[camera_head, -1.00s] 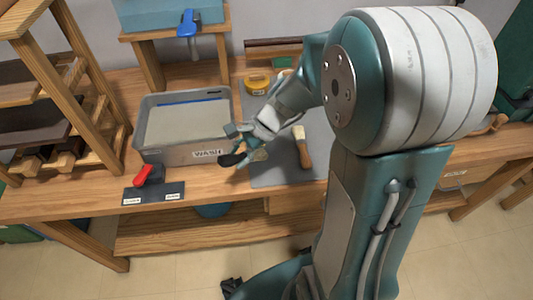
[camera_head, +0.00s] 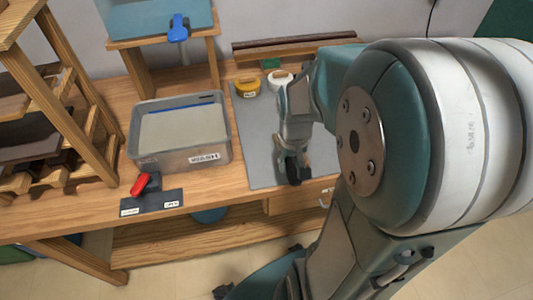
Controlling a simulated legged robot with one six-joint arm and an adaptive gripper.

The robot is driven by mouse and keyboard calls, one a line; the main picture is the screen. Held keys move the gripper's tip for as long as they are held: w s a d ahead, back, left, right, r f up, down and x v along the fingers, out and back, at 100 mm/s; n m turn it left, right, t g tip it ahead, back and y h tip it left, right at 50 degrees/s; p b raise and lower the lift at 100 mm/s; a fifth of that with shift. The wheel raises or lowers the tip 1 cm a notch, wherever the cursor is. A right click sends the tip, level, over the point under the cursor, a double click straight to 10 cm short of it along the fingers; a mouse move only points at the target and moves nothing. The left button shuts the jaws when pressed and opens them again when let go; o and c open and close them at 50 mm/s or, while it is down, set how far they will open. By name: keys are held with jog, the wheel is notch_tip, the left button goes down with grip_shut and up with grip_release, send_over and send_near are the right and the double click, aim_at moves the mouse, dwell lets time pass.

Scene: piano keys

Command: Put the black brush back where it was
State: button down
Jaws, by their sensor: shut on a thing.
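My gripper (camera_head: 290,160) is shut on the black brush (camera_head: 293,174) and points down over the front part of the grey mat (camera_head: 258,150). Only a dark part of the brush shows below my fingers; the rest is hidden by my gripper. I cannot tell whether the brush touches the mat.
A grey tub labelled WASH (camera_head: 180,162) stands left of the mat. A small dark plate with a red handle (camera_head: 140,185) lies in front of it. A yellow round container (camera_head: 247,87) and a white one (camera_head: 279,80) sit behind. A wooden rack (camera_head: 75,90) stands at left.

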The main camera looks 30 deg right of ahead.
jog(key=w+f, duration=0.4)
jog(key=w, duration=0.3)
send_over(270, 161)
jog(key=f, duration=0.4)
jog(key=shift+s+f, duration=0.2)
jog(key=shift+f, duration=0.15)
jog(key=f, duration=0.3)
jog(key=shift+w+f, duration=0.2)
jog(key=shift+f, duration=0.05)
jog(key=shift+c, duration=1.5)
grip_release()
jog(key=shift+r, duration=0.1)
